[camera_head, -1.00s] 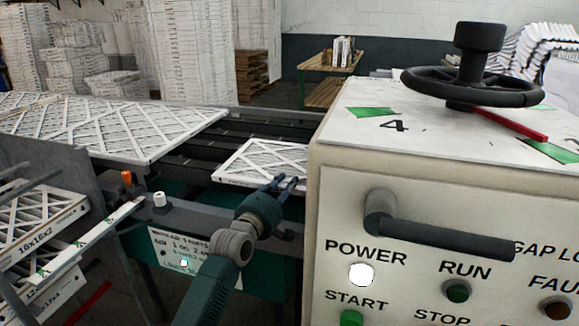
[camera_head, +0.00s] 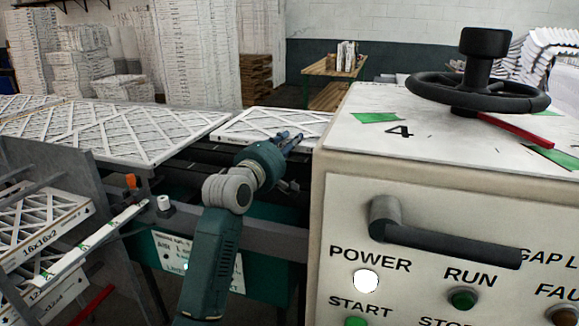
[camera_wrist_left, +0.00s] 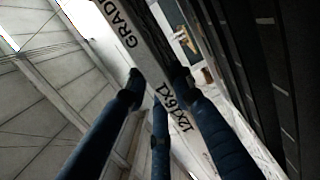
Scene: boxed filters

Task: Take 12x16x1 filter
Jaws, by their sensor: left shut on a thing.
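The 12x16x1 filter (camera_head: 258,124) is a white-framed panel with a lattice face, above the dark conveyor rails between the larger filters and the machine. Its right end is hidden behind the machine housing. My left gripper (camera_head: 288,139) is shut on its near edge. In the left wrist view the blue fingers of my left gripper (camera_wrist_left: 158,88) hold the edge of the filter (camera_wrist_left: 150,58), with the black "12x16x1" print readable. I cannot tell whether the filter still touches the rails. My right gripper is not in view.
The machine housing (camera_head: 430,215), with buttons, handle and handwheel (camera_head: 478,92), stands close to my arm's right. Larger filters (camera_head: 120,132) lie on the conveyor at left. A rack of boxed filters (camera_head: 45,235) is at lower left. A wooden bench (camera_head: 333,68) stands behind.

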